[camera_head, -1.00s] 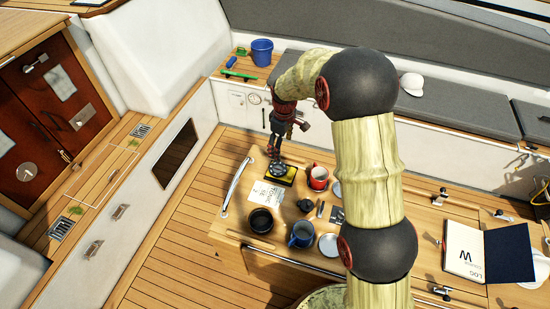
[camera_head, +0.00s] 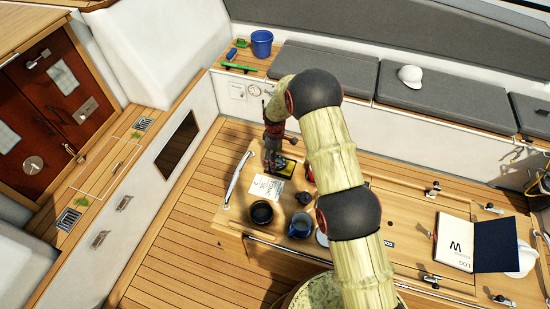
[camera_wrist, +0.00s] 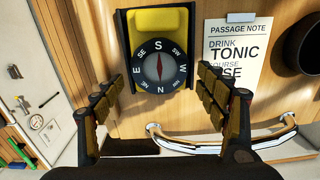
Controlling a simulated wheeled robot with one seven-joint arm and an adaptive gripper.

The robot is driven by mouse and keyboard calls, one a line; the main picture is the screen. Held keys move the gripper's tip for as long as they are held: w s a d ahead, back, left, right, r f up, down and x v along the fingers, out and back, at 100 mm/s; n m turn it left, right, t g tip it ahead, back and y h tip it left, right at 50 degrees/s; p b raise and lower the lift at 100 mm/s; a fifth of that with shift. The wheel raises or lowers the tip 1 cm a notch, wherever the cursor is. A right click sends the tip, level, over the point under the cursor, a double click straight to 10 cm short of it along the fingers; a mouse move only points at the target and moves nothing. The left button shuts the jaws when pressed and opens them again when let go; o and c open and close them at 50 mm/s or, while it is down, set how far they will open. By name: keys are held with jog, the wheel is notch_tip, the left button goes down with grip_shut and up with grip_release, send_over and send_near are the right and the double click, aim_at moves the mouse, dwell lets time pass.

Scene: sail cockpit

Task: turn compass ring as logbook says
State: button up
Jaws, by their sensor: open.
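The compass (camera_wrist: 160,67) has a black ring with white letters on a yellow base (camera_wrist: 160,19). In the wrist view S is at the top, W at right, N at the bottom, E at left; the red needle points up towards S. In the head view the yellow base (camera_head: 286,166) shows partly behind my gripper (camera_head: 272,164). My gripper (camera_wrist: 160,80) is open, its fingers on either side of the compass; whether they touch it I cannot tell. The open logbook (camera_head: 455,240) lies at right on the table, with "LOG" and a large "W" on its white page.
A passage note (camera_wrist: 238,45) lies beside the compass, reading "DRINK TONIC"; its lower line is partly covered by my finger. A black bowl (camera_head: 261,213) and a blue mug (camera_head: 300,225) stand nearby. A metal rail (camera_wrist: 200,147) runs along the table edge.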

jog(key=shift+f, duration=0.35)
jog(key=shift+c, duration=0.2)
jog(key=c, duration=1.1)
